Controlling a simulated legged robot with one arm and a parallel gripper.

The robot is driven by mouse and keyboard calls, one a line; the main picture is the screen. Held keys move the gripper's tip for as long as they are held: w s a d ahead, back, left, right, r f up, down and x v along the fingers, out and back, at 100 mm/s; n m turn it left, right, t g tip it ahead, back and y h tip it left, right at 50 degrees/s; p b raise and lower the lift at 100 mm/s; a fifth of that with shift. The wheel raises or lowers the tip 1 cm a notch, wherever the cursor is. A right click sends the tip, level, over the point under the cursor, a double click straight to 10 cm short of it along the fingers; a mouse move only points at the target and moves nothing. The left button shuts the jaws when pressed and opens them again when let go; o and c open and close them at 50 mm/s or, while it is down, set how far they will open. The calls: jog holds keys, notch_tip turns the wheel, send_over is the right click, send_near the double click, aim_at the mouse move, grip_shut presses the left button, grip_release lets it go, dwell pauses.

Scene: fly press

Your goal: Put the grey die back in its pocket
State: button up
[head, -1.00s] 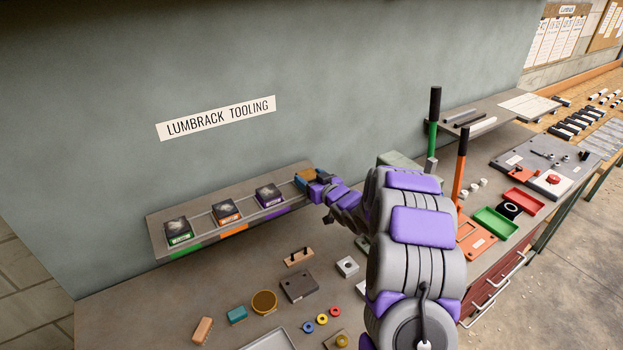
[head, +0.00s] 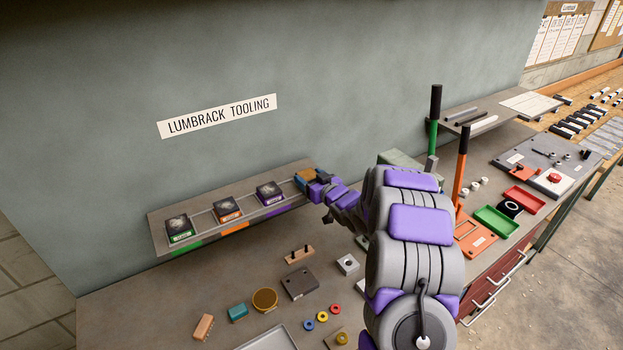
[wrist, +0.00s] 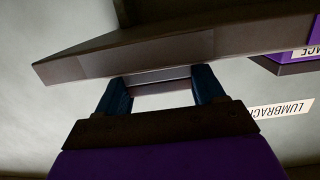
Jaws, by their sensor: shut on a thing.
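My gripper (head: 310,182) is at the right end of the wall shelf (head: 158,240), beyond the purple die (head: 270,193). In the wrist view its two dark blue fingers (wrist: 162,88) are shut on the grey die (wrist: 158,77), of which a narrow grey bar shows between the fingertips. In the head view the grey die is largely hidden by my gripper, and I cannot tell whether it touches its pocket. A tan block (head: 305,174) shows right by the fingertips. The shelf's dark underside or edge crosses above the fingers in the wrist view.
The green die (head: 180,229) and orange die (head: 228,210) sit in a row left of the purple one. The wall rises close behind the shelf. Below, the bench holds a dark block (head: 299,283), small rings and a tray. Two upright levers (head: 461,165) stand right of my arm.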

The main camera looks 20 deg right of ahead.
jog(key=o, duration=1.3)
jog(key=shift+a+f, duration=0.1)
jog(key=shift+f, duration=0.05)
jog(key=shift+c, duration=0.2)
jog(key=o, duration=0.3)
jog(key=shift+w, duration=0.1)
jog(key=shift+o, duration=1)
jog(key=p+v, duration=0.1)
jog(key=v, duration=1.6)
jog(key=shift+s, duration=0.2)
